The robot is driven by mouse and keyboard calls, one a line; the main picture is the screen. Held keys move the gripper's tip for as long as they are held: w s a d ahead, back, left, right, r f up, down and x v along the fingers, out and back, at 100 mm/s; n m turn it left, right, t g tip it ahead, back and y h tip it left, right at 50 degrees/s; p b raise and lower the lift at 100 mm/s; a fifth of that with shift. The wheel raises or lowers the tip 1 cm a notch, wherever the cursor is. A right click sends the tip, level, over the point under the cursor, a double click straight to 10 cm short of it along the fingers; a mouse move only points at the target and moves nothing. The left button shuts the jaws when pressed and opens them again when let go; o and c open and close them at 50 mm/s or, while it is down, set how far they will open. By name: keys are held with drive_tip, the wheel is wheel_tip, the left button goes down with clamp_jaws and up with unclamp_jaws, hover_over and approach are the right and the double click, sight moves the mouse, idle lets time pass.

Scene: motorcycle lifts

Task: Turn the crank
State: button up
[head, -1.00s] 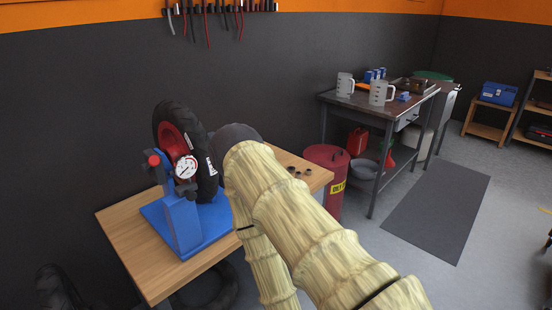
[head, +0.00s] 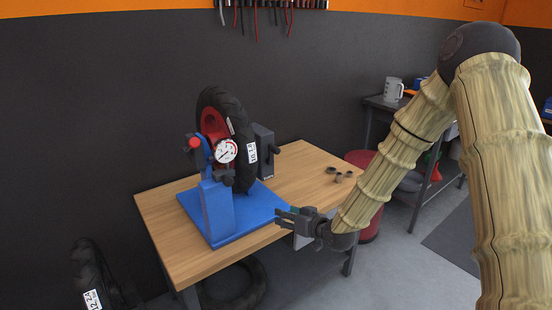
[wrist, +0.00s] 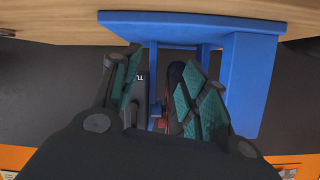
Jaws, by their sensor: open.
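A blue stand (head: 218,210) on the wooden table holds a black tire with a red rim (head: 232,122) upright. A round red knob (head: 195,143) sits at the stand's left, near a white dial gauge (head: 225,151); I cannot tell for sure which part is the crank. My gripper (head: 284,216) is open and empty at the table's front edge, right of the blue base and apart from the knob. In the wrist view, which looks upside down, the stand (wrist: 246,80) shows beyond my spread green-padded fingers (wrist: 158,95). The red knob is not clear there.
The wooden table (head: 300,175) carries small dark rings (head: 338,173) and a dark grey block (head: 263,150) behind the tire. Another tire (head: 235,285) lies below the table. A red bin (head: 362,158) stands behind my arm.

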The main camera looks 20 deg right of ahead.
sight(278, 152)
drive_tip(key=w+d+r+n+t+y+b, duration=0.1)
drive_tip(key=w+d+r+t, duration=0.15)
drive_tip(key=r, duration=0.55)
drive_tip(key=w+d+r+t+b, duration=0.15)
drive_tip(key=w+r, duration=0.25)
drive_tip(key=r, duration=0.4)
drive_tip(key=x, duration=0.3)
drive_tip(key=p+x, duration=0.1)
drive_tip(key=x, duration=0.6)
drive_tip(key=shift+w+f, duration=0.3)
drive_tip(key=shift+w, duration=0.1)
clamp_jaws()
